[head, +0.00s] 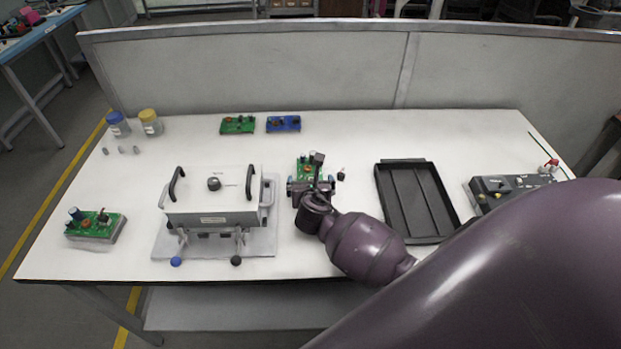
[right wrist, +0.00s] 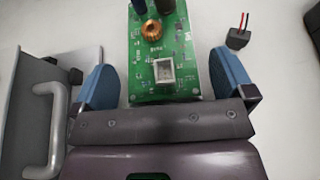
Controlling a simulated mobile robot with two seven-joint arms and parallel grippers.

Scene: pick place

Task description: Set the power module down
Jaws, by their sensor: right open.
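The power module, a green circuit board (head: 306,170) with a copper coil and dark tall parts, is on the white table between the test fixture and the black tray. In the right wrist view the board (right wrist: 172,85) shows its coil and a white connector. My right gripper (head: 311,187) is at the board's near end. Its blue fingers (right wrist: 166,82) stand open on either side of the board, with a visible gap on the right; contact on the left is hard to tell. The board's underside is hidden. My left gripper is not in view.
A grey fixture (head: 213,210) with black handles stands left of the board. An empty black tray (head: 424,205) lies right. A small black plug (right wrist: 238,38) is close to the board's right. Another green board (head: 95,223) is far left. Green (head: 237,125) and blue (head: 284,124) boards lie behind.

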